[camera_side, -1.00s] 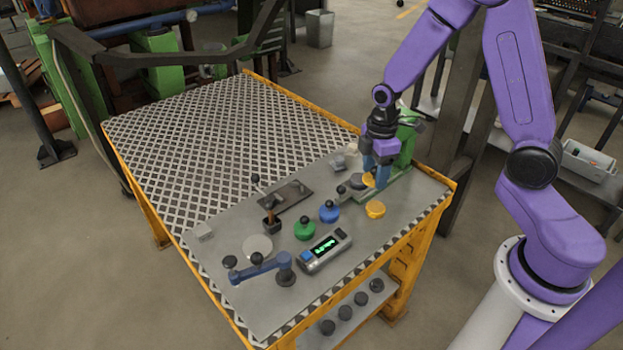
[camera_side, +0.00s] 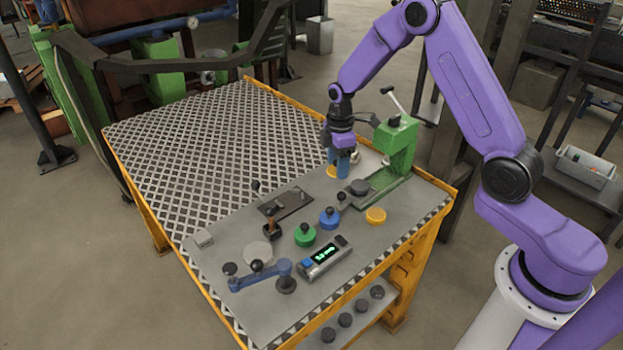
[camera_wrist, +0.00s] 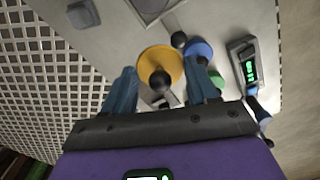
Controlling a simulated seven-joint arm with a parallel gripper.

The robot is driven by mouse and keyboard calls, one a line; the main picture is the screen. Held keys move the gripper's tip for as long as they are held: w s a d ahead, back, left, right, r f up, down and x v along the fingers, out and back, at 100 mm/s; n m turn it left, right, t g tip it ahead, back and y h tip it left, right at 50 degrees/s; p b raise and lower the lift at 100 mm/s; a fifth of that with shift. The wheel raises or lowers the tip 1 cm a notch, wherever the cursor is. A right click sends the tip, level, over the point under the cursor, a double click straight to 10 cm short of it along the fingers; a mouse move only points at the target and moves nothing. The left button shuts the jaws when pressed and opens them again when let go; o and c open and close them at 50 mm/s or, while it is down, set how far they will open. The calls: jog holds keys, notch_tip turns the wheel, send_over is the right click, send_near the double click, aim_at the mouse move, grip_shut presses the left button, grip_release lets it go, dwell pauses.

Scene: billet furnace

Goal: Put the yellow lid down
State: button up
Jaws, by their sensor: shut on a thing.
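The yellow lid (camera_side: 331,172) is a round disc with a black knob, held under my gripper (camera_side: 342,165). In the wrist view the lid (camera_wrist: 174,62) shows between the two blue fingers of my gripper (camera_wrist: 162,88), which is shut on it. The lid is over the back part of the grey plate, left of the green press; I cannot tell whether it touches the plate. A round yellow piece without a knob (camera_side: 376,215) stands on the plate, nearer the front right edge.
A green press (camera_side: 397,145) with a raised lever stands to the right. A blue-lidded pot (camera_side: 329,217) and a green-lidded pot (camera_side: 305,235) are nearer the front, beside a box with a green display (camera_side: 325,256). The patterned tabletop (camera_side: 215,140) at left is clear.

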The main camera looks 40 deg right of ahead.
aim_at(311, 185)
jog(key=w+f, duration=0.2)
jog(key=w, duration=0.1)
jog(key=w+f, duration=0.2)
jog(key=w, duration=0.1)
jog(key=w+f, duration=0.3)
jog(key=shift+w+d, duration=0.2)
jog(key=shift+w+f, duration=0.6)
jog(key=shift+f, duration=0.15)
jog(key=shift+w+f, duration=0.1)
jog(key=shift+f, duration=1.45)
jog(key=shift+f, duration=0.15)
jog(key=o, duration=1.1)
jog(key=shift+c, duration=0.2)
